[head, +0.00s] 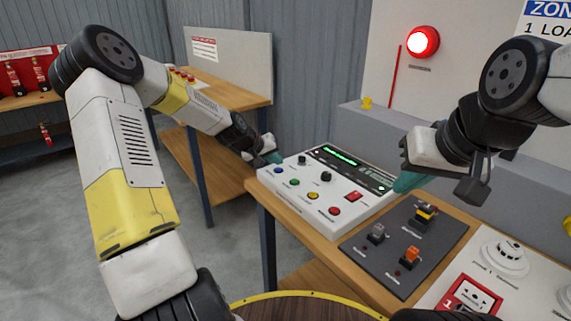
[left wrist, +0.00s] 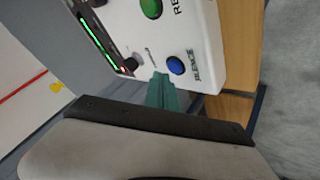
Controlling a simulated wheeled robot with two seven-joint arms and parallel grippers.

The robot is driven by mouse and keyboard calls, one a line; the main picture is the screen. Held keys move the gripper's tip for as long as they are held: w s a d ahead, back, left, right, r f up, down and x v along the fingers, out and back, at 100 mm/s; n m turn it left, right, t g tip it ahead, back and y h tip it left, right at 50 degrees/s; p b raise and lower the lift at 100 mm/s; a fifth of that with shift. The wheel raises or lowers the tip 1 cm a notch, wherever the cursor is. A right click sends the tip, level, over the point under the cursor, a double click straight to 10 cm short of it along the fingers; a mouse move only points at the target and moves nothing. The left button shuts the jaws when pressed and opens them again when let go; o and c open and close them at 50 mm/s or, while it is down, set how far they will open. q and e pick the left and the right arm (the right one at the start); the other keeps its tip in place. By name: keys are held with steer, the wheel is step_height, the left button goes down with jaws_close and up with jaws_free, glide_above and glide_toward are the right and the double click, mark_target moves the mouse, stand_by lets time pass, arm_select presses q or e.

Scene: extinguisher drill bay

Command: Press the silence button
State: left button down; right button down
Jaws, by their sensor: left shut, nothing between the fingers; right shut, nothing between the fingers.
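The white control panel (head: 300,203) sits on a wooden bench, with a row of blue, green, yellow and red buttons along its front. The blue button (head: 279,171) is at the row's left end; in the left wrist view it (left wrist: 176,65) has a label that seems to read SILENCE. My left gripper (head: 270,157) is shut and empty at the panel's back left corner. My right gripper (head: 405,182) is shut at the panel's right end.
The panel also has a lit green display (head: 340,155), black knobs and a red switch (head: 353,196). A dark switch plate (head: 385,262) and a smoke detector (head: 503,257) lie to the right. A red lamp (head: 423,42) glows on the wall behind. Another bench (head: 240,94) stands behind left.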

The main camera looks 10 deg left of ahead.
mark_target(277, 170)
arm_select(q)
steer(key=shift+f, duration=0.15)
steer(key=shift+f, duration=0.25)
steer(key=shift+f, duration=0.5)
stand_by(0.5)
steer(key=shift+r, duration=0.9)
steer(key=shift+r, duration=2.55)
steer(key=shift+s, duration=0.1)
